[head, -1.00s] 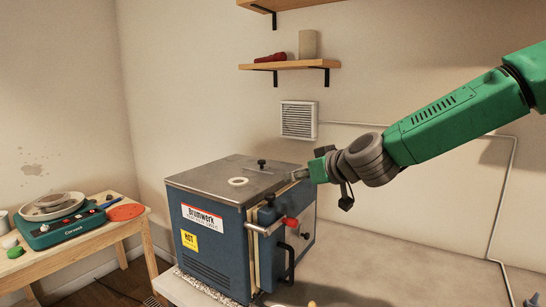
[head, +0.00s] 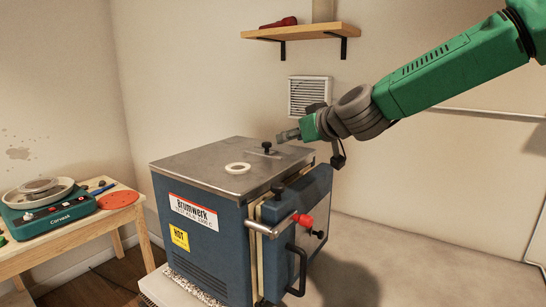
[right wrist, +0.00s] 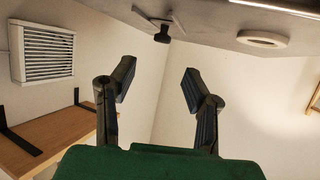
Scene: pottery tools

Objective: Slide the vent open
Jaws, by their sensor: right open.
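The blue kiln (head: 205,222) has a grey metal top (head: 190,163). A black knob (head: 266,147) stands upright on a small slide plate on that top, and a white ring (head: 238,168) lies in front of it. In the right wrist view the knob (right wrist: 162,36) and the ring (right wrist: 264,39) hang from the top edge, the picture being upside down. My right gripper (head: 287,135) is open and empty, just right of the knob and apart from it. Its two spread fingers (right wrist: 158,84) show in the right wrist view, pointing towards the knob. My left gripper is out of view.
A slatted wall grille (head: 309,96) sits behind the kiln, under a wooden shelf (head: 300,33). A table (head: 85,222) with a pottery wheel (head: 50,210) stands at left.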

